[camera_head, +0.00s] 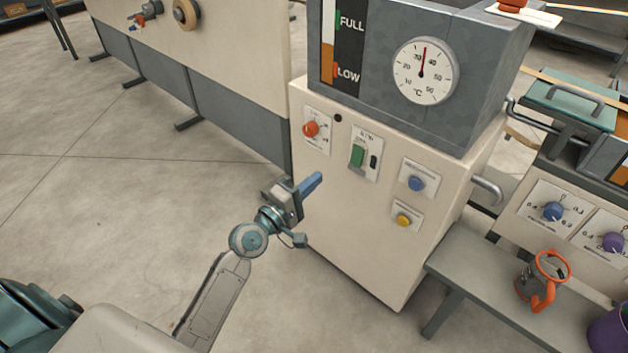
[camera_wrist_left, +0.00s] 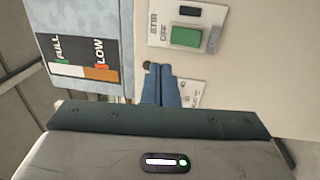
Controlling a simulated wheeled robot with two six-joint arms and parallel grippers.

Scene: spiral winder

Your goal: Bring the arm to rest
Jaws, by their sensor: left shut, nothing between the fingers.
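My left gripper (camera_head: 311,184) is shut with nothing between its fingers. In the head view it is in front of the cream machine cabinet (camera_head: 345,225), and its blue fingers point up and right toward the panel. In the left wrist view the blue fingers (camera_wrist_left: 161,92) lie together and cover part of the plate with the red knob (camera_head: 311,129). The green switch (camera_head: 357,155) is to the right of the fingertips in the head view. It also shows in the left wrist view (camera_wrist_left: 186,37). I cannot tell the exact gap to the panel. My right gripper is not in view.
A grey tank with a dial (camera_head: 425,71) tops the cabinet. Blue (camera_head: 416,183) and yellow (camera_head: 403,219) buttons and a side handle (camera_head: 487,190) are on the right. The floor at left is clear.

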